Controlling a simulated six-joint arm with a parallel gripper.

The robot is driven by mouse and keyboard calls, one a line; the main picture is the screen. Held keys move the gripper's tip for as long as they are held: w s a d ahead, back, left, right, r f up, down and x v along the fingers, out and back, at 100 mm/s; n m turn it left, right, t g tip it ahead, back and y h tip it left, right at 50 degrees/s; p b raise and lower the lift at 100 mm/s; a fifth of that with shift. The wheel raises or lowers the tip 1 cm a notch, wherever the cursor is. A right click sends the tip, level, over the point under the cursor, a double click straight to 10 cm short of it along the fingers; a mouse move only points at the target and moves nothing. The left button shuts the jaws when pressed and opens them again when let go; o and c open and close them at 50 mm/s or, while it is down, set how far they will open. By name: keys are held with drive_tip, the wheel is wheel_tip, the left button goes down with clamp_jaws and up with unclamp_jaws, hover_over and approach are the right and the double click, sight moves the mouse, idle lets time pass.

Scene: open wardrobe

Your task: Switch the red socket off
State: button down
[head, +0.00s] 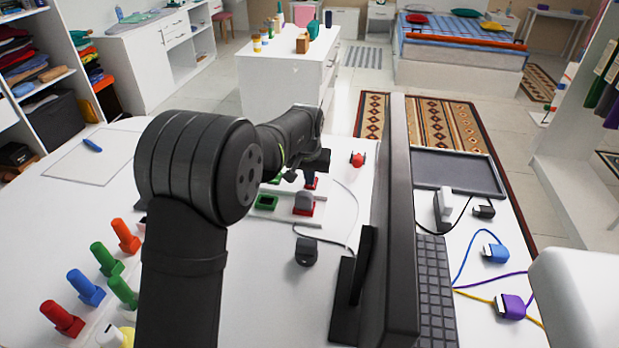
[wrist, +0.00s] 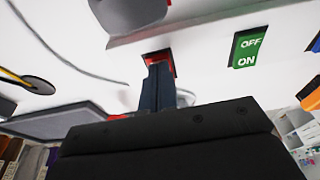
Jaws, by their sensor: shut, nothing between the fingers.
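The red socket (head: 316,209) sits on a white strip on the table, with a dark grey plug (head: 304,199) standing on it. The plug also shows at the top of the wrist view (wrist: 130,12). Behind it is a small red switch (head: 310,183), which also shows in the wrist view (wrist: 152,57), mostly covered by my fingers. Its markings and position are hidden. My gripper (wrist: 157,66) is shut and empty, its tips over the red switch; I cannot tell whether they touch it. A green switch (wrist: 247,47) beside it reads OFF and ON.
A green socket (head: 267,202) is left of the red one. A black monitor (head: 400,200) stands close on the right. A black mouse (head: 306,251) lies in front. The left table area is mostly clear.

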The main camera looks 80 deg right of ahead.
drive_tip(key=shift+d+r, duration=0.2)
drive_tip(key=shift+d, duration=0.3)
drive_tip(key=shift+r, duration=0.1)
drive_tip(key=shift+r, duration=0.3)
drive_tip(key=a+v, duration=0.2)
drive_tip(key=v, duration=1.1)
drive_tip(key=shift+f, duration=0.25)
drive_tip(key=shift+f, duration=0.1)
drive_tip(key=x, duration=0.3)
drive_tip(key=d+x, duration=0.1)
drive_tip(key=x, duration=0.2)
drive_tip(key=d+x, duration=0.1)
drive_tip(key=x, duration=0.2)
drive_tip(key=shift+d, duration=0.25)
drive_tip(key=v, duration=0.7)
drive_tip(key=shift+r, duration=0.25)
